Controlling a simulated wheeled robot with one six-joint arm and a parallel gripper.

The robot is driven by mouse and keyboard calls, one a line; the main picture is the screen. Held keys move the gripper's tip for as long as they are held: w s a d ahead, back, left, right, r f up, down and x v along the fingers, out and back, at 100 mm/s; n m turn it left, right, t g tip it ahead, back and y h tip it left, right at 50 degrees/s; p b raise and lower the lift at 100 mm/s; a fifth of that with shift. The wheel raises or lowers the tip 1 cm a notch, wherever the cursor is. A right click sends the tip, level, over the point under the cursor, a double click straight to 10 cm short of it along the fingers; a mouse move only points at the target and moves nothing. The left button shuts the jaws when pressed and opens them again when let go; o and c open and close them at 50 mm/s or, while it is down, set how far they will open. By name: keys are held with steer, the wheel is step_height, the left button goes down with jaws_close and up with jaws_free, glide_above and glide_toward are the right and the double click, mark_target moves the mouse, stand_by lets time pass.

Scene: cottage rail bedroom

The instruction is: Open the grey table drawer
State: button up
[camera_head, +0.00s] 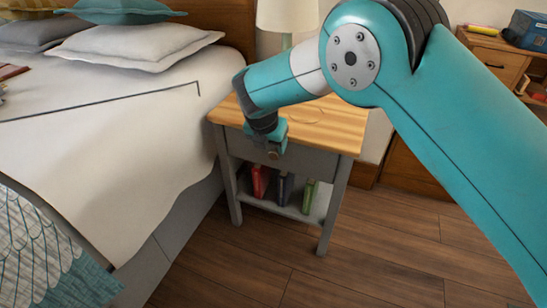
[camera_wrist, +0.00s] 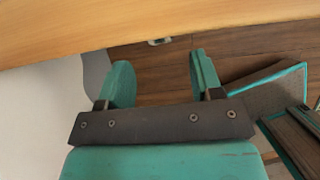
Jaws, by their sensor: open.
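The grey table (camera_head: 333,190) with a light wooden top stands beside the bed in the head view. Its grey drawer (camera_head: 312,162) sits under the top and looks closed; part of its front is hidden behind my gripper (camera_head: 273,153). My gripper points down in front of the drawer front, near its middle. In the wrist view my gripper (camera_wrist: 159,62) is open, with its two teal fingers apart and nothing between them. A small pale metal piece (camera_wrist: 158,41), perhaps the drawer handle, shows just beyond the fingertips, under the wooden top's edge (camera_wrist: 200,18). Contact cannot be seen.
A bed (camera_head: 130,110) stands close on the left of the table. Red, dark and green books (camera_head: 285,188) stand on the lower shelf. A lamp (camera_head: 287,15) is behind the table. Wooden floor (camera_head: 385,245) in front and right is clear. A wooden cabinet (camera_head: 490,65) is at the right back.

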mark_target(273, 152)
steer(key=b+x, duration=0.1)
steer(key=x, duration=0.5)
steer(key=shift+s, duration=0.1)
jaws_close()
